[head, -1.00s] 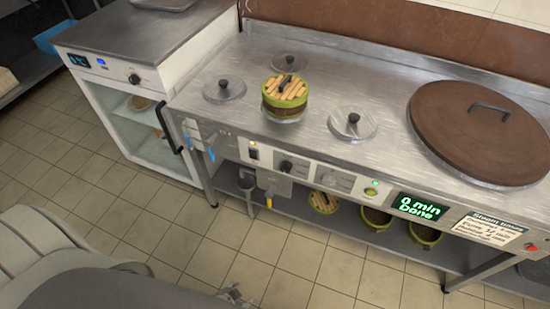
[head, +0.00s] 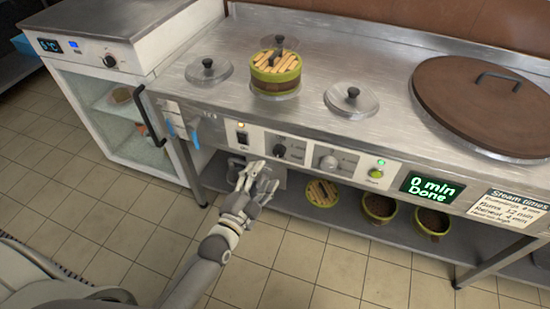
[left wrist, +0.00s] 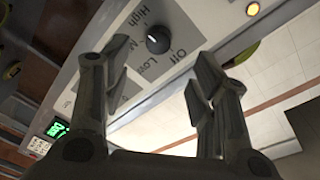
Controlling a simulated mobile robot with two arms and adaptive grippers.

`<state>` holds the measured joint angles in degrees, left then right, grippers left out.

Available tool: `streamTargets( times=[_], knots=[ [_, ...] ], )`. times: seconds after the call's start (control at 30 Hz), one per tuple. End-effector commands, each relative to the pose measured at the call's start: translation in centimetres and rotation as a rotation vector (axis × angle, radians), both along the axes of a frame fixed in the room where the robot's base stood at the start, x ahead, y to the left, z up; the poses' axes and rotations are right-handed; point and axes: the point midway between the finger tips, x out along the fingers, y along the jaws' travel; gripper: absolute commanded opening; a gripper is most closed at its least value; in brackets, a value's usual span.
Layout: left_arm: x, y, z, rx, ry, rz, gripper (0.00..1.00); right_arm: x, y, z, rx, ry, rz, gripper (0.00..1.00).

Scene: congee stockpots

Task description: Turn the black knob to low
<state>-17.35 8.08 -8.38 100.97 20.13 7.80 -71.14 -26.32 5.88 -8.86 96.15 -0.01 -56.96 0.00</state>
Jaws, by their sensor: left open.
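The black knob (head: 280,150) sits on the white front panel of the steel counter. In the left wrist view the knob (left wrist: 158,40) shows close, with the labels High, Low and Off printed around it and another partly hidden label. My left gripper (head: 262,174) is open and empty, just below and left of the knob in the head view. In the left wrist view the knob lies beyond and between the open fingers (left wrist: 160,66), apart from them. My right gripper is not in view.
A grey knob (head: 328,162) and a green button (head: 376,173) are to the right, a black switch (head: 242,138) to the left. A green-banded steamer (head: 275,84) and lids stand on the counter. A fridge with another dark knob (head: 110,61) stands left.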

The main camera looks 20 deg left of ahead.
Motion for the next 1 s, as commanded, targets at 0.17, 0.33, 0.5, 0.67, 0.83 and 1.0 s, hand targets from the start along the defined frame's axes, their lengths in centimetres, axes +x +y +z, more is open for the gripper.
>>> streamTargets(
  times=[0.17,0.33,0.5,0.67,0.83,1.0],
  knots=[
    [3.3,-0.5,0.0,-0.002,-0.002,-0.001,0.54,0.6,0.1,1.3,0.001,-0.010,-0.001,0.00],
    [6.0,-0.9,0.0,-0.003,-0.001,0.000,0.54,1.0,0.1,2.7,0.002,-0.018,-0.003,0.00],
    [7.8,-1.1,-0.1,-0.002,0.001,-0.001,0.54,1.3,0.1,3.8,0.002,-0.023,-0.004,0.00],
    [8.5,-1.2,-0.1,-0.002,0.002,-0.001,0.54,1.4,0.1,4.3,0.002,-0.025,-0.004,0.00],
    [8.5,-1.2,-0.1,-0.002,0.002,0.000,0.54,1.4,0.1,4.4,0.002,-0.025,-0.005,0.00],
    [8.5,-1.2,-0.1,-0.002,0.002,0.000,0.45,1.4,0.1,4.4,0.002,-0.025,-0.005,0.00]
  ],
)
